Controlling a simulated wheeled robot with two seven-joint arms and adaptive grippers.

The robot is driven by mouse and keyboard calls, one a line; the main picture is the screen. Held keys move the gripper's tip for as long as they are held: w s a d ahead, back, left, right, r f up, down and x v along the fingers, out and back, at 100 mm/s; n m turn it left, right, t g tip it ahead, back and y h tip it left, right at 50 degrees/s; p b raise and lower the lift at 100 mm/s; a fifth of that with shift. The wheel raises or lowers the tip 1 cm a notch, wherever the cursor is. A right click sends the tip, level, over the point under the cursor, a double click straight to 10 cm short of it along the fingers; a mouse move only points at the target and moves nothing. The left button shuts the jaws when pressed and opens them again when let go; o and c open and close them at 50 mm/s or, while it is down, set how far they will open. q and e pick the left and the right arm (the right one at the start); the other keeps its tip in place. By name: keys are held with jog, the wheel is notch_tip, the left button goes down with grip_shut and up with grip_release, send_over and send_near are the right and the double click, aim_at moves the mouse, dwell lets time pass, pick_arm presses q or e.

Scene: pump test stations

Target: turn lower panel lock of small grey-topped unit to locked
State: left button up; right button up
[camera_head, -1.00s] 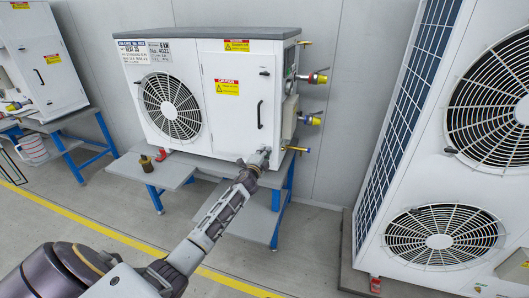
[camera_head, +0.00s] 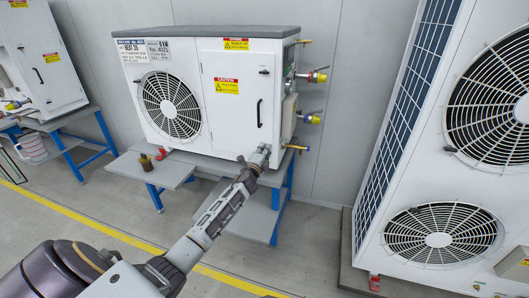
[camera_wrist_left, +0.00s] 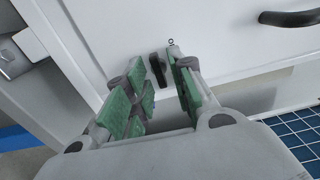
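The small grey-topped unit (camera_head: 215,95) stands on a grey bench, its white front panel (camera_head: 236,120) bearing a black handle. The lower panel lock is a small black knob (camera_wrist_left: 157,69) near the panel's edge in the left wrist view. Its long side runs roughly crosswise to the black handle (camera_wrist_left: 293,18). My left gripper (camera_head: 258,156) is at the panel's lower right corner and covers the lock in the head view. In the wrist view its green-padded fingers (camera_wrist_left: 158,68) are apart, one on each side of the knob, with gaps visible. My right gripper is not in view.
An upper lock (camera_head: 264,72) sits above the handle. A small brown object (camera_head: 146,162) is on the bench's left part. A tall fan unit (camera_head: 430,200) stands right.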

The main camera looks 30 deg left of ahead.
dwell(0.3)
pick_arm(q)
jog(key=shift+s, duration=0.2)
jog(key=v, duration=1.1)
jog(key=shift+s, duration=0.3)
dwell(0.3)
jog(key=shift+d, duration=0.15)
dwell(0.5)
